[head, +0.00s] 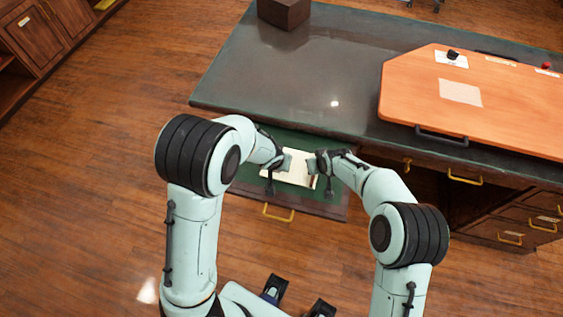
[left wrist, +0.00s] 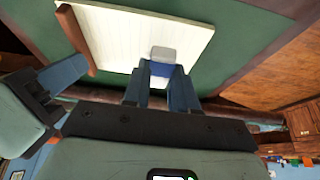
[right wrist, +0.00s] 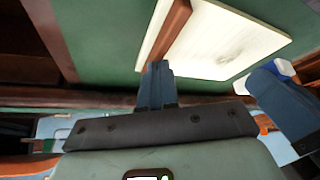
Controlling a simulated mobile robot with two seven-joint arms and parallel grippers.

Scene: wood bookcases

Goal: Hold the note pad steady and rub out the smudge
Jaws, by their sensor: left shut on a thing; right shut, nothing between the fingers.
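The note pad (head: 297,173) is cream with a brown bound edge and lies in an open green-lined drawer. It fills the upper part of the left wrist view (left wrist: 115,40) and the right wrist view (right wrist: 225,35). My left gripper (head: 284,163) is shut on a white and blue eraser (left wrist: 162,55), over the pad near its edge; I cannot tell whether the eraser touches the paper. My right gripper (head: 314,166) is shut and empty, its tips at the brown edge (right wrist: 172,28); contact is unclear. A faint greyish mark (right wrist: 225,58) on the page may be the smudge.
The drawer (head: 335,205) has a yellow handle (head: 278,213) and sits under a dark desktop (head: 320,80). An orange board (head: 510,100) lies on the desk at right, and a brown block (head: 284,12) stands at the back. Green lining is bare around the pad.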

